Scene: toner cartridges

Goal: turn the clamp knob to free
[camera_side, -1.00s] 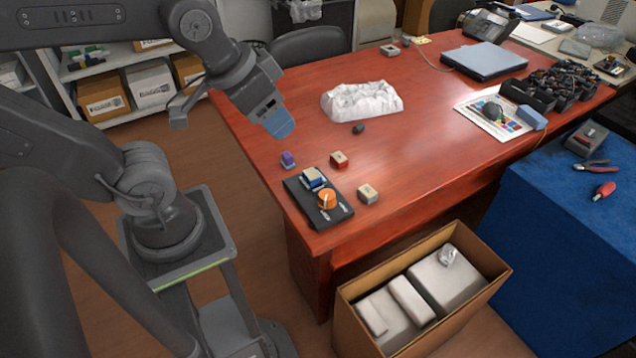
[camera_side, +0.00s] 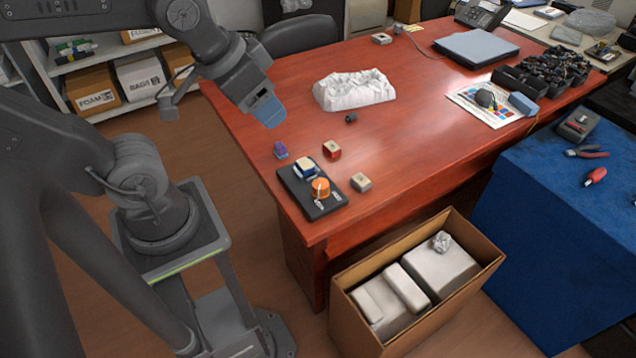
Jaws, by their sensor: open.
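The orange clamp knob (camera_side: 320,188) stands on a dark base plate (camera_side: 296,187) at the near left corner of the red table. A pale line shows on the knob, and small white labels lie on the plate beside it. A cream and blue cartridge (camera_side: 305,167) sits on the same plate, just behind the knob. My gripper (camera_side: 268,112), with blue fingers, hangs above the table's left edge, behind and to the left of the plate, apart from the knob. It looks empty; the gap between its fingers is hard to see from this side.
A purple cartridge (camera_side: 280,150), a red one (camera_side: 331,150) and a cream one (camera_side: 361,182) stand around the plate. An open cardboard box (camera_side: 462,287) stands below the table's front edge.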

